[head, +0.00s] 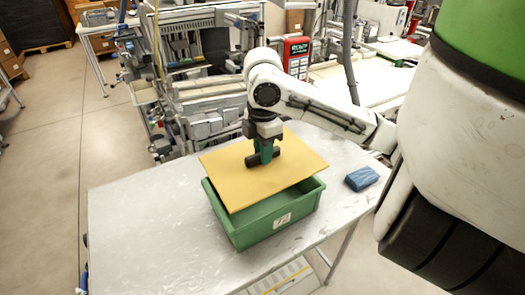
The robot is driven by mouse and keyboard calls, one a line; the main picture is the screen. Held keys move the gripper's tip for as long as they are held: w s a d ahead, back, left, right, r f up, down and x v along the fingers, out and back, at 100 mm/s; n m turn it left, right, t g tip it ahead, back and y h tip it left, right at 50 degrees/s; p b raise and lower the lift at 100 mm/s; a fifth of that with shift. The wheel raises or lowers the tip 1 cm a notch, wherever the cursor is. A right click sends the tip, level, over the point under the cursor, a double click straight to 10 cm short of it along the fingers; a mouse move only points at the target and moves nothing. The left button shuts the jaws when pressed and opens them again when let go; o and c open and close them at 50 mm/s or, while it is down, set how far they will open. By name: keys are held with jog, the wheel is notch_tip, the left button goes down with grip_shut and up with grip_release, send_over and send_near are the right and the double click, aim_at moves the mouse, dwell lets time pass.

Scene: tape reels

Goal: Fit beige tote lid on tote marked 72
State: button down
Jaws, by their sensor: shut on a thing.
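The beige tote lid (295,165) is a flat yellowish panel with a dark handle at its middle. My gripper (264,156) comes down from above and is shut on that handle. The green tote (240,232) stands on the table under the lid, with a white label (282,220) on its front; the marking is too small to read surely. The lid covers most of the tote's opening but is out of line with it. It reaches past the back and left, and a strip of the inside shows at the right. The tote's back rim is hidden.
A blue block (361,179) lies on the grey table (135,225) to the right of the tote. The table's left part is clear. Machinery (195,100) stands behind the table, and a red device (297,55) is behind my arm.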

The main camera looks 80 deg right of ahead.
notch_tip(320, 180, down, 7)
jog(key=b, duration=0.6)
jog(key=c, duration=0.9)
grip_release()
jog(key=shift+r, duration=0.1)
notch_tip(320, 180, up, 11)
jog(key=shift+f+p, duration=0.15)
jog(key=shift+p, duration=0.7)
